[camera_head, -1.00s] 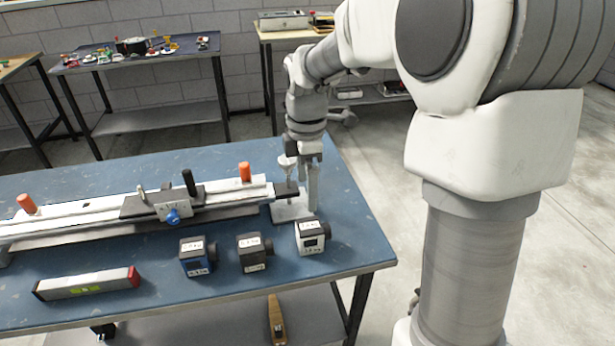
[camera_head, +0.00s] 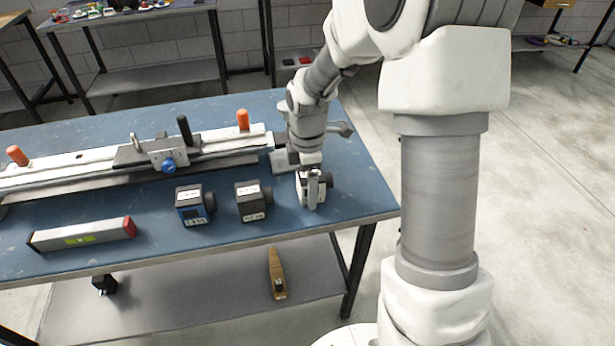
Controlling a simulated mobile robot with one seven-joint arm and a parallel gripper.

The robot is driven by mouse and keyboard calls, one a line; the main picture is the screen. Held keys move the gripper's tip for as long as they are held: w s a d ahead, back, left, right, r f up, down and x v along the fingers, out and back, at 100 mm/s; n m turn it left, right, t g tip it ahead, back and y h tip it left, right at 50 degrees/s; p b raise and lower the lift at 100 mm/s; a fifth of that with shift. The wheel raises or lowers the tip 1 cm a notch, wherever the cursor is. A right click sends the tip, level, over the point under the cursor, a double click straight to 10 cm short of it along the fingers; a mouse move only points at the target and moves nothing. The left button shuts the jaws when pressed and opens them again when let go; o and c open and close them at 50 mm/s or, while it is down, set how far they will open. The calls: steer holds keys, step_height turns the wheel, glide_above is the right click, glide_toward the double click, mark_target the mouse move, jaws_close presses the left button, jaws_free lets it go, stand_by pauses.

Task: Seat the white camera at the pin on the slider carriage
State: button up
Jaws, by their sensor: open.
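The white camera (camera_head: 328,188) stands on the blue table at the right, partly hidden behind my gripper. My gripper (camera_head: 313,200) points down at it, with a finger in front of the camera's near face. It is open; whether the fingers touch the camera I cannot tell. The slider rail (camera_head: 75,163) runs along the table at the left and back. The slider carriage (camera_head: 155,150) sits on the rail, with a blue knob (camera_head: 169,166) on its front and a black upright handle (camera_head: 185,130). The pin on the carriage is too small to make out surely.
A blue camera (camera_head: 194,205) and a black camera (camera_head: 252,201) stand left of the white one. A level-like bar (camera_head: 82,234) with a red end lies at the front left. Orange knobs (camera_head: 243,119) rise from the rail. The table front (camera_head: 200,238) is partly clear.

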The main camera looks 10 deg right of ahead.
jaws_close()
steer(key=c, duration=0.7)
jaws_free()
steer(key=shift+c, duration=1.3)
steer(key=shift+r+p, duration=1.15)
steer(key=shift+r, duration=0.1)
steer(key=shift+r+p, duration=2.25)
steer(key=shift+r, duration=0.25)
steer(key=shift+r, duration=0.2)
